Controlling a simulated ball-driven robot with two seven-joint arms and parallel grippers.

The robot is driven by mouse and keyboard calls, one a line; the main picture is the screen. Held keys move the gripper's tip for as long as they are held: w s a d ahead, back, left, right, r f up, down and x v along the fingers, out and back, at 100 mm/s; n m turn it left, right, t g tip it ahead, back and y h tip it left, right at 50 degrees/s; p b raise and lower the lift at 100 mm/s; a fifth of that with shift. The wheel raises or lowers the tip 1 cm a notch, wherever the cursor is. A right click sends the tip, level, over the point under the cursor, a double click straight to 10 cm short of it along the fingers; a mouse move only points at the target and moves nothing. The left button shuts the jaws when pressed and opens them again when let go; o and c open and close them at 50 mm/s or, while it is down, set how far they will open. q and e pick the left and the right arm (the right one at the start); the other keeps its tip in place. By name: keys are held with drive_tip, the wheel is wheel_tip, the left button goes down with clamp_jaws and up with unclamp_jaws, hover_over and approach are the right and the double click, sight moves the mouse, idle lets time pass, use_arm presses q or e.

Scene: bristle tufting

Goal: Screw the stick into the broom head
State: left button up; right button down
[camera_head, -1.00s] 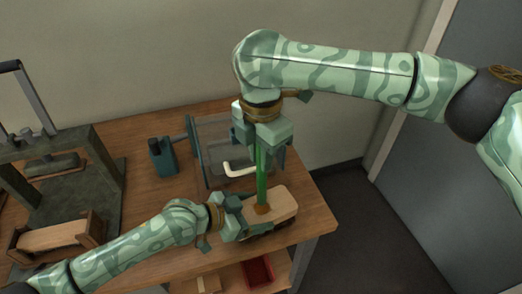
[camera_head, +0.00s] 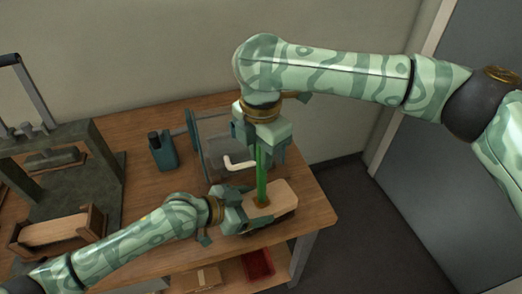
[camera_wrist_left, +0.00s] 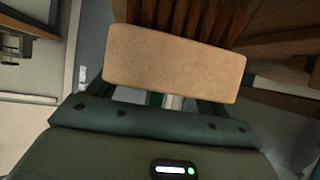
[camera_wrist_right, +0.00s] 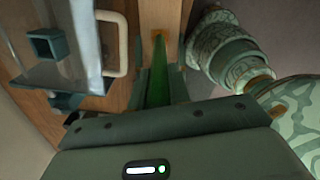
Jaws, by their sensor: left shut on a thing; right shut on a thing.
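The broom head (camera_head: 285,195) is a pale wooden block with dark bristles beneath, at the front right of the bench. It also fills the upper middle of the left wrist view (camera_wrist_left: 175,62). My left gripper (camera_head: 250,212) is shut on the broom head from its left side. The green stick (camera_head: 261,178) stands upright with its lower end at the brown socket on the block's top; how deep it sits cannot be told. My right gripper (camera_head: 262,150) is above, shut on the stick and pointing down. The stick also shows in the right wrist view (camera_wrist_right: 157,75).
A clear guard box with a white handle (camera_head: 240,163) stands just behind the stick. A dark press (camera_head: 60,170) and a wooden tray (camera_head: 62,232) are at the left. A red bin (camera_head: 258,264) is on the shelf below.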

use_arm(q)
drive_tip(key=shift+a+f, duration=0.1)
drive_tip(key=shift+f, duration=0.15)
use_arm(e)
drive_tip(key=shift+f, duration=0.35)
